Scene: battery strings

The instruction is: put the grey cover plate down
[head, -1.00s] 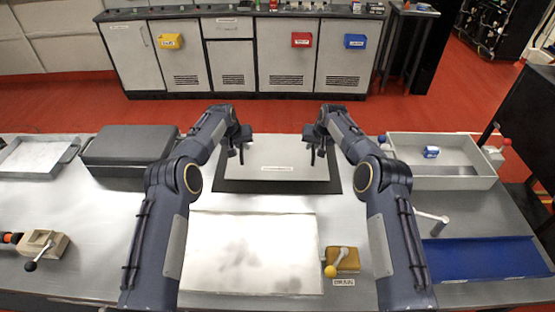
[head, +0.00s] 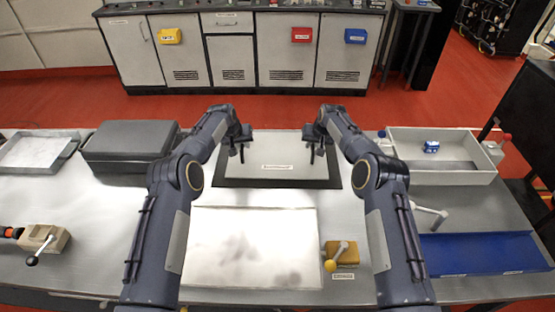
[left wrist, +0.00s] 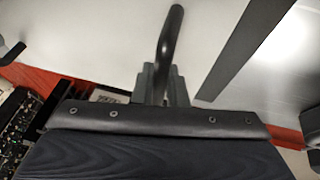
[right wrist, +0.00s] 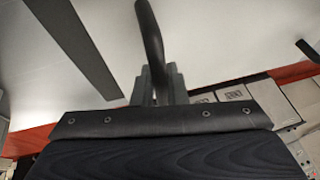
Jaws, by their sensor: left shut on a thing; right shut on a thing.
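The grey cover plate (head: 276,151) is a pale, flat rectangle with a small label near its front edge. It appears level, over a dark rectangular frame or mat (head: 279,184) at the back middle of the bench. I cannot tell whether it touches or hangs slightly above it. My left gripper (head: 240,156) is shut on a black handle (left wrist: 171,38) at the plate's left side. My right gripper (head: 313,155) is shut on a matching handle (right wrist: 150,36) at its right side. The fingers hide part of each handle.
A smudged pale panel (head: 250,245) lies in front, beside a yellow-knobbed block (head: 342,254). A dark grey case (head: 130,147) stands left. A grey bin (head: 438,178) with a blue item stands right, behind a blue tray (head: 480,254).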

